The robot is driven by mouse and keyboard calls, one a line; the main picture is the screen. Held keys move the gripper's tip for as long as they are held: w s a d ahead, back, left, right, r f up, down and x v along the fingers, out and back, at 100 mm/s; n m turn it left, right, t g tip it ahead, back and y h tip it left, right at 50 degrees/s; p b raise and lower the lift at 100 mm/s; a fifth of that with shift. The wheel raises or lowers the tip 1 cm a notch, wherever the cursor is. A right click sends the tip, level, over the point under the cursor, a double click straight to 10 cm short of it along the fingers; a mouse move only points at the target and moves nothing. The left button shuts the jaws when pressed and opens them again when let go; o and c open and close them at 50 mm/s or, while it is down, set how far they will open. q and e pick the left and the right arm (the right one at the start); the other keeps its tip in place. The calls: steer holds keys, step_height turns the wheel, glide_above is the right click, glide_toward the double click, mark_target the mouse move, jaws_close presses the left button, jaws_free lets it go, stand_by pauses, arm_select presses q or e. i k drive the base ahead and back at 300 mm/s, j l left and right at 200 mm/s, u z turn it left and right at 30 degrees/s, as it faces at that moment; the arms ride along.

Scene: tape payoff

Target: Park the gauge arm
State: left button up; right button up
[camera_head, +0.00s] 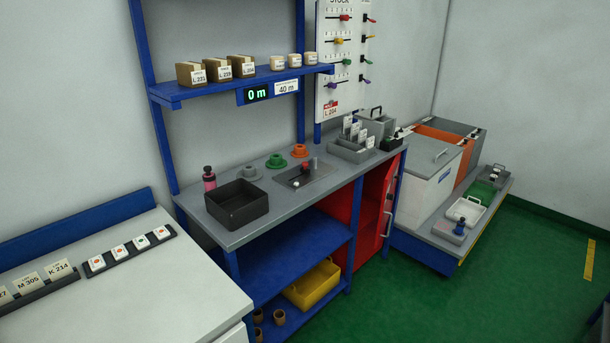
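On the grey bench (238,232) a flat metal plate (318,173) carries small fittings: a red knob (305,167), an upright grey post (314,163) and a pale ball-ended piece (296,183). These look like the gauge and its arm, but they are too small to tell the arm's exact position. A green display (257,94) on the shelf above reads 0 m, beside a 40 m label (287,87). Neither of my grippers is in view.
A black open bin (236,204) stands left of the plate. Grey, green and orange flanged spools (275,161) sit behind it. A grey card holder (350,152) stands to the right. A red cabinet door (391,200) hangs open below. The green floor (440,305) in front is clear.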

mark_target(304, 170)
steer(key=i+l+u, duration=0.15)
steer(key=i+l, duration=0.7)
steer(key=i, duration=0.15)
